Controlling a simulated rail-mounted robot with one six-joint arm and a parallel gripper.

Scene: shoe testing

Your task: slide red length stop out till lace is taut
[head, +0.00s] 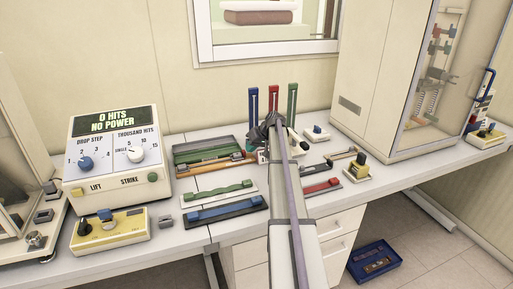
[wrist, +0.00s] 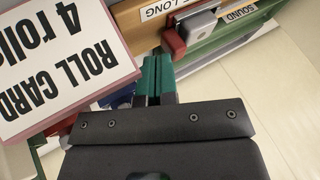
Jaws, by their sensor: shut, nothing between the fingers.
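A small red block (wrist: 173,42), which looks like the length stop, sits at the edge of a tan bar (wrist: 135,22) with a label ending in "LONG" in the wrist view. A grey block (wrist: 198,24) adjoins it. My gripper (wrist: 157,62) is shut and empty, its green fingertips just short of the red block and apart from it as far as I can tell. In the head view my gripper (head: 268,128) is at the back of the bench, and my arm hides what lies beyond it. I cannot make out a lace in either view.
A white "ROLL CARD" (wrist: 60,65) stands close beside my fingers in the wrist view. Blue (head: 254,105), red (head: 273,97) and green (head: 292,105) uprights stand behind my gripper. A green tray (head: 210,143) lies left, a yellow-topped block (head: 357,166) right.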

